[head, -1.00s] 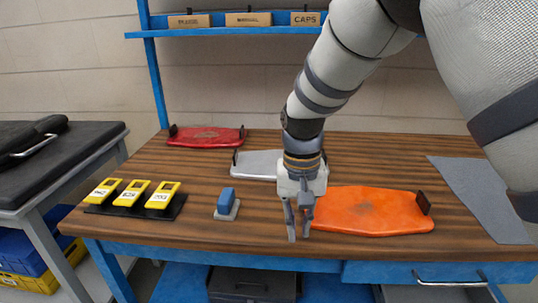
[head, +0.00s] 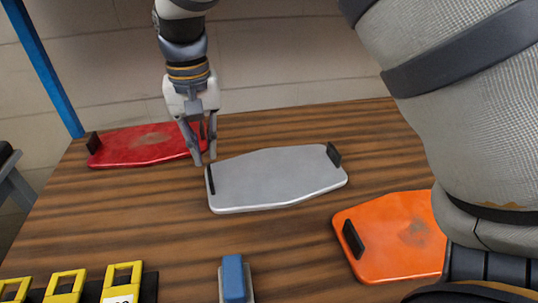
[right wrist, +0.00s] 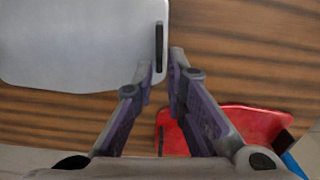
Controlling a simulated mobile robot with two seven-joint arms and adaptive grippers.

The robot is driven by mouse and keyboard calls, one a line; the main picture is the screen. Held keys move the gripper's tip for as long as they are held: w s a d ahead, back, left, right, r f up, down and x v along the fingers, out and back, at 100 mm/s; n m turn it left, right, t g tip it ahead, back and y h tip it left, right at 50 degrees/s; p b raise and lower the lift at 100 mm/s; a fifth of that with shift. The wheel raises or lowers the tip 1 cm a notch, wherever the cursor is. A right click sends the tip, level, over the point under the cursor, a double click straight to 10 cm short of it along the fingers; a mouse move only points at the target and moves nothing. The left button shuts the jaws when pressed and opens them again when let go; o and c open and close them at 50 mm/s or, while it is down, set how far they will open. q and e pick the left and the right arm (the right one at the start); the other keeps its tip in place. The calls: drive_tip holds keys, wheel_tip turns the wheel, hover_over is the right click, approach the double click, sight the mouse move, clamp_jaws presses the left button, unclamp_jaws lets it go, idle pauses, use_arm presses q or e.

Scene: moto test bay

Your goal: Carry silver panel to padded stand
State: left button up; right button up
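The silver panel (head: 275,178) lies flat on the wooden table, with a black upright handle at each end. My right gripper (head: 205,161) is pointing down at the panel's left handle (head: 211,180), its fingers apart. In the right wrist view, the open fingertips (right wrist: 163,62) are on either side of the near end of that handle (right wrist: 159,47); I cannot tell whether they touch it. A corner of a black padded top on grey legs, likely the padded stand (head: 7,154), shows at the left edge of the head view. My left gripper is out of view.
A red panel (head: 140,147) lies close behind and left of my right gripper. An orange panel (head: 400,240) lies at the front right, partly hidden by my arm. A blue block (head: 234,277) and yellow-framed devices (head: 66,284) stand at the front. Bare table lies left of the silver panel.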

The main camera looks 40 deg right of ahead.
sight(209, 172)
drive_tip(key=f, duration=0.7)
drive_tip(key=shift+s, duration=0.3)
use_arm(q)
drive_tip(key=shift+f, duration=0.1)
use_arm(e)
clamp_jaws()
drive_tip(key=shift+r, duration=0.1)
